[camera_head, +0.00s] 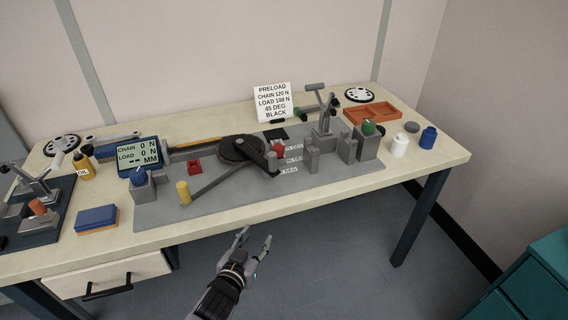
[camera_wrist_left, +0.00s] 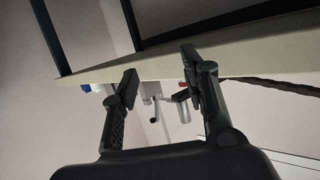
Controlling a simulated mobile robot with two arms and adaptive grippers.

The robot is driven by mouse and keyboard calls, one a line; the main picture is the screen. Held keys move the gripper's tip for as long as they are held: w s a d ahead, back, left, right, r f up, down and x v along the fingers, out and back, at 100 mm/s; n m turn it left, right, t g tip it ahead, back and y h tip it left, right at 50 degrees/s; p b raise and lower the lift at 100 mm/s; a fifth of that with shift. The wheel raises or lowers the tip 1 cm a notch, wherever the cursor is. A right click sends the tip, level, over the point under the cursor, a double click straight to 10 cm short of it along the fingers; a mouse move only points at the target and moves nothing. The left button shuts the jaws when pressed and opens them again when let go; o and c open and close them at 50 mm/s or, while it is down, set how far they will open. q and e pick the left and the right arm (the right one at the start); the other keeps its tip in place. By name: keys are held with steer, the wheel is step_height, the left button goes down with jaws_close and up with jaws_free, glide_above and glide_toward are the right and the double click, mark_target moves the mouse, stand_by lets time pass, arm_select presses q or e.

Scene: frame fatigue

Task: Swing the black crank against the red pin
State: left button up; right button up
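The black crank (camera_head: 260,153) lies on the grey base plate (camera_head: 230,195) in the middle of the table, beside a dark round disc (camera_head: 236,149). The red pin (camera_head: 278,149) stands just right of the crank's end, close to it; I cannot tell whether they touch. Angle labels lie to its right, partly hidden. A sign (camera_head: 273,102) reads chain 120 N, load 100 N, 45 deg, black. My left gripper (camera_head: 254,237) is open and empty in front of the table edge, apart from the crank. Its spread fingers also show in the left wrist view (camera_wrist_left: 160,72). My right gripper is out of view.
A display (camera_head: 138,155) reads 0 N for chain and load. A yellow cylinder (camera_head: 183,192), a blue knob (camera_head: 138,177), grey posts (camera_head: 313,155) and a green knob (camera_head: 369,127) stand on the plate. An orange tray (camera_head: 373,112) is at back right.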

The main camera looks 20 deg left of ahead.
mark_target(271, 159)
arm_select(q)
step_height(271, 159, up, 14)
steer(key=t+b, duration=0.1)
steer(key=t, duration=0.2)
steer(key=shift+n, duration=0.4)
steer(key=w+p, duration=0.1)
steer(key=w, duration=1.6)
steer(key=shift+w+r, duration=0.1)
steer(key=shift+w, duration=0.25)
steer(key=shift+c, duration=0.3)
jaws_close()
